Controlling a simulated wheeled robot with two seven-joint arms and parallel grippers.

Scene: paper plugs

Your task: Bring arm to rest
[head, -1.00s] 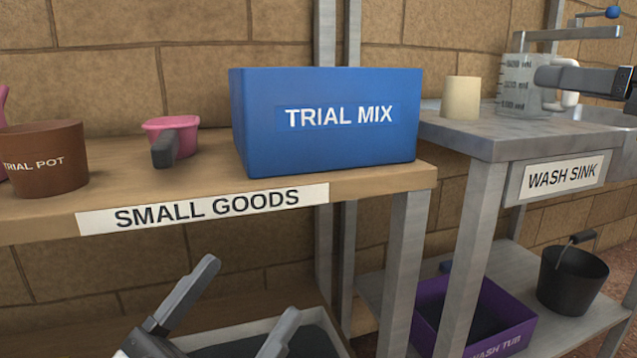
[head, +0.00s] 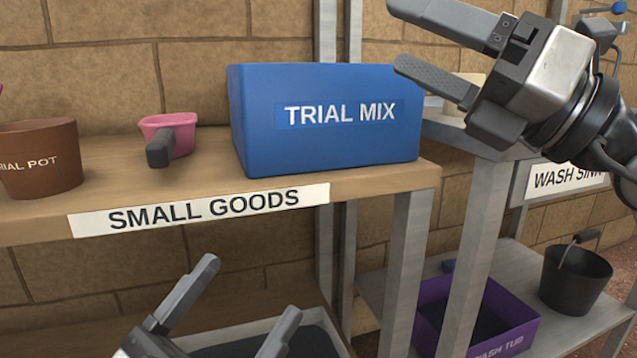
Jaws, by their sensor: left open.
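My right gripper (head: 382,32) is at the upper right, its arm coming in from the right edge. Its two fingers are spread with nothing between them, in front of the wall and the right end of the blue box. My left gripper (head: 250,287) is low in the picture, below the shelf front, over a dark-bottomed tray. Its fingers are spread and empty; part of it is cut off by the bottom edge.
The wooden shelf (head: 215,185) holds a brown trial pot (head: 40,160), a pink scoop (head: 180,128) and the blue Trial Mix box (head: 325,148). A purple wash tub (head: 520,325) and black bucket (head: 575,280) stand lower right. My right arm hides much of the wash sink.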

